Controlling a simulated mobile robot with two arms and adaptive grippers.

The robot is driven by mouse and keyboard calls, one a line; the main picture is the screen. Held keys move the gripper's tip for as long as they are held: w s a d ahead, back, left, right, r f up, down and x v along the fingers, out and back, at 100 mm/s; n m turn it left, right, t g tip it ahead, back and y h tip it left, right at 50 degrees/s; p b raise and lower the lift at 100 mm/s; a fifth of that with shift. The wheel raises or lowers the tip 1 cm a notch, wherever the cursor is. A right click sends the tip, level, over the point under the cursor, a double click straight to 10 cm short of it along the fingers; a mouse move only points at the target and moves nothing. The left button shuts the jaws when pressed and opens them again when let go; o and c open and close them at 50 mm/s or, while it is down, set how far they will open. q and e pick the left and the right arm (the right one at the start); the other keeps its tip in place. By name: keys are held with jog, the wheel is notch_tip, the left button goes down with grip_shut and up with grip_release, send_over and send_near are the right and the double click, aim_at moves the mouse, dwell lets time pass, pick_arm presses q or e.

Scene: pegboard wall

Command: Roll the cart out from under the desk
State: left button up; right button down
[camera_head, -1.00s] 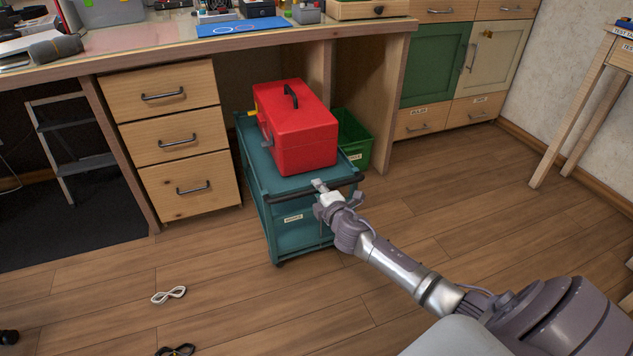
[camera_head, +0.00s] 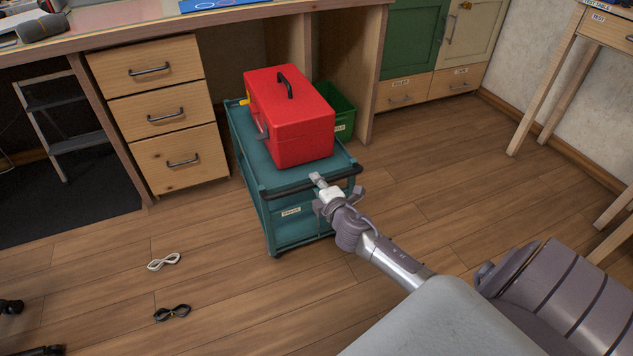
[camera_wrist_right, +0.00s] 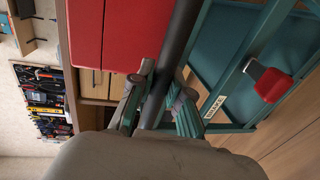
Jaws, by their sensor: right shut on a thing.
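The teal cart (camera_head: 285,226) stands partly under the desk (camera_head: 220,22), its near end out on the open floor. A red toolbox (camera_head: 304,137) with a black handle sits on its top. The cart's black push bar (camera_head: 288,191) runs across its near end. My right gripper (camera_head: 326,192) is at the bar's right part and shut on it. In the right wrist view the bar (camera_wrist_right: 178,50) passes between the two fingers (camera_wrist_right: 160,97), with the red toolbox (camera_wrist_right: 120,35) beside it. My left gripper is not in view.
A green bin (camera_head: 338,112) is on the floor behind the cart, beside a desk panel. Desk drawers (camera_head: 165,115) stand to the left. A white cable bundle (camera_head: 163,262) and a black one (camera_head: 172,313) lie on the floor at front left. The floor to the right is clear.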

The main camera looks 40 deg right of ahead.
jog(key=c, duration=1.1)
grip_release()
jog(key=v, duration=1.2)
